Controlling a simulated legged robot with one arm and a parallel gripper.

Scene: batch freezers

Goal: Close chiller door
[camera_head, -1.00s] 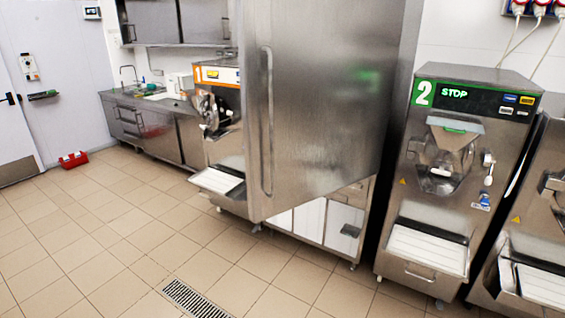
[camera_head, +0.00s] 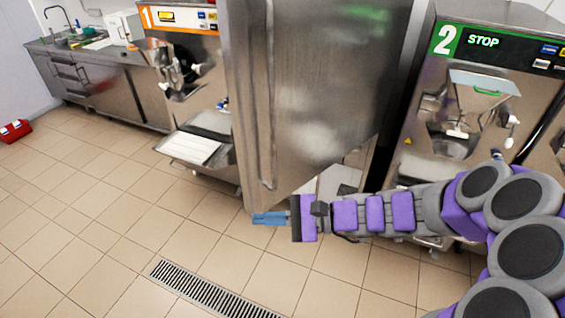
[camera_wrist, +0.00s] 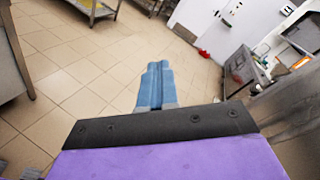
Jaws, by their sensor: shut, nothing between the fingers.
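The chiller door (camera_head: 315,95) is a tall brushed-steel panel in the middle of the head view. It stands swung out from between the two machines, with a long vertical handle (camera_head: 268,110) near its left edge. My gripper (camera_head: 256,219) is at the door's lower left corner in the head view, its blue fingers shut and empty. Whether it touches the door cannot be told. In the wrist view the shut fingers (camera_wrist: 155,86) point out over the floor, and a steel surface, likely the door (camera_wrist: 292,110), fills the right edge. The chiller's inside is mostly hidden.
Machine 1 (camera_head: 185,75) stands left of the door and machine 2 (camera_head: 470,100) stands right. Tiled floor with a drain grate (camera_head: 210,290) is free in front.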

